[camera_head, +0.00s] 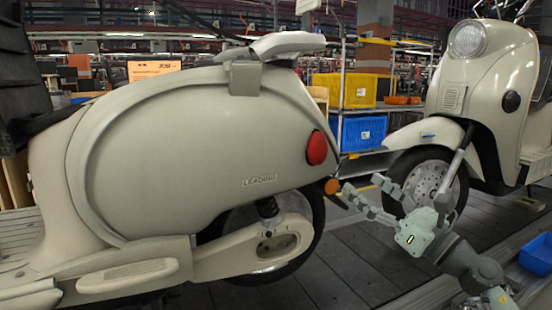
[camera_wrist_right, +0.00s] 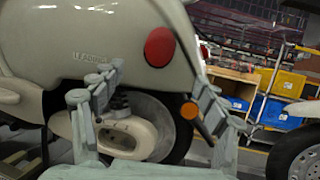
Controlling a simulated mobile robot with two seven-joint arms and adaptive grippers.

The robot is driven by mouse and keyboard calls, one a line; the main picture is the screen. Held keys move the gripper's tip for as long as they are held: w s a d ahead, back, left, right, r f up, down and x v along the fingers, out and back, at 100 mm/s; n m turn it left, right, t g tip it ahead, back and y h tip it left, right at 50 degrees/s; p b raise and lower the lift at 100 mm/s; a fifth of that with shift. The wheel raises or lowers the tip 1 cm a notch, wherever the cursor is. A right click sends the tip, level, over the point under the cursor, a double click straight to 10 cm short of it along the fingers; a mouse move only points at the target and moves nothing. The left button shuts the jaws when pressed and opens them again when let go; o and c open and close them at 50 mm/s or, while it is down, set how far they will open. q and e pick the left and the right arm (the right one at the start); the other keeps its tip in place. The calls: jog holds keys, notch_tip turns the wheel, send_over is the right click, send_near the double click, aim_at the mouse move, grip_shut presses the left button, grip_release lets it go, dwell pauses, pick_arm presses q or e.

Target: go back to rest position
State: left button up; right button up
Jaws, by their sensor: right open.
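My right gripper (camera_head: 365,200) is in the lower right of the head view, behind the rear wheel of a cream scooter (camera_head: 200,160). Its two fingers are spread apart with nothing between them. In the right wrist view the open fingers (camera_wrist_right: 155,110) frame the scooter's rear wheel (camera_wrist_right: 165,125), with the red tail light (camera_wrist_right: 159,47) above. An orange reflector (camera_head: 331,186) sits near the left fingertip in the head view. I cannot tell whether the fingers touch the scooter. My left gripper is not in view.
A second cream scooter (camera_head: 490,90) stands at the right. Yellow (camera_head: 345,90) and blue (camera_head: 362,132) bins sit on a rack behind. A blue tray (camera_head: 537,254) is at the right edge. The dark slat floor (camera_head: 345,270) between the scooters is clear.

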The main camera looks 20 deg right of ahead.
jog(key=s+d+f+m+g+h+p, duration=0.1)
jog(key=s+d+f+m+g+h, duration=0.1)
jog(key=f+m+h, duration=0.5)
jog(key=s+d+f+m+g+h+p, duration=0.1)
jog(key=d+f+m+g+h, duration=0.15)
jog(key=f+m, duration=0.9)
jog(key=s+d+f+m+g+h+p, duration=0.1)
jog(key=s+d+f+m+g+h, duration=0.2)
jog(key=f+m, duration=0.6)
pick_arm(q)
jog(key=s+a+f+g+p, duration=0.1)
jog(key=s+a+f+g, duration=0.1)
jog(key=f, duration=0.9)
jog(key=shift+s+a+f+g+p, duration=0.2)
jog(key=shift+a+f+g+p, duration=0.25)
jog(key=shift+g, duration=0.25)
pick_arm(e)
jog(key=s+a+f+m+g+y, duration=0.1)
jog(key=s+a+f+m+g, duration=0.4)
jog(key=s+a+f, duration=0.2)
jog(key=s+a+f+m+g+y, duration=0.2)
jog(key=s+a+f+m+g, duration=0.3)
jog(key=s+a+f, duration=0.3)
jog(key=s+f+m, duration=0.1)
jog(key=s+f, duration=0.2)
jog(key=f, duration=0.1)
jog(key=shift+s+f, duration=0.2)
jog(key=shift+s, duration=0.2)
jog(key=shift+a+y, duration=0.1)
jog(key=shift+y, duration=0.15)
